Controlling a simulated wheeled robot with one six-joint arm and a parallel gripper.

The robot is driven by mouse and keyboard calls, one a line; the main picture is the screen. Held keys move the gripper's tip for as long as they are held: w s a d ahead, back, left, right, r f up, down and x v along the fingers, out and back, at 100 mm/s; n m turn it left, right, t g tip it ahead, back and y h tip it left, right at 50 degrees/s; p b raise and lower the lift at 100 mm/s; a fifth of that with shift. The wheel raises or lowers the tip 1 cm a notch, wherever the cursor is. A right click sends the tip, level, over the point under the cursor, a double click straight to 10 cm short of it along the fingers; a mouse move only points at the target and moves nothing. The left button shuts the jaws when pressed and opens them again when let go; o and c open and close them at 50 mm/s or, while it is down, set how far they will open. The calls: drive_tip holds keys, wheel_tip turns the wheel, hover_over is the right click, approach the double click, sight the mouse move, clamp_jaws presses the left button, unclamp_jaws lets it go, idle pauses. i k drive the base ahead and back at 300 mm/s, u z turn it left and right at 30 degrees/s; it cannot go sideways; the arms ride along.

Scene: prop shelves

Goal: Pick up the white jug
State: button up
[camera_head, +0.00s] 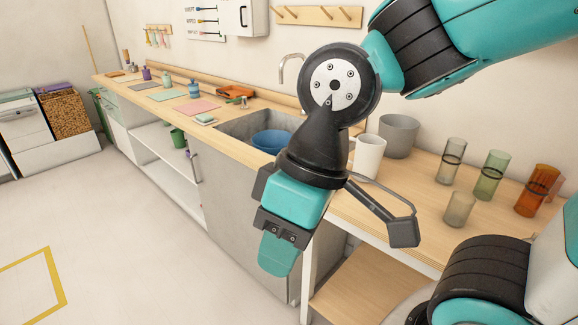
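The white jug (369,157) stands upright on the wooden counter, just right of my gripper's wrist in the picture. Its left edge is partly hidden behind my wrist, and I cannot see a handle or spout clearly. My gripper (338,248) hangs in front of the counter, nearer to the camera than the jug and lower in the picture. Its fingers are spread wide apart with nothing between them.
A grey pot (398,136) stands behind the jug. Clear (451,160), green (489,175) and amber (535,190) glasses and a short cup (459,208) stand to the right. A sink with a blue bowl (271,141) lies left. The floor at left is free.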

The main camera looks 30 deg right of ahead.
sight(370, 150)
drive_tip(key=u, duration=0.95)
drive_tip(key=i, duration=3.2)
drive_tip(key=z, duration=4.3)
drive_tip(key=i, duration=0.35)
drive_tip(key=u, duration=0.25)
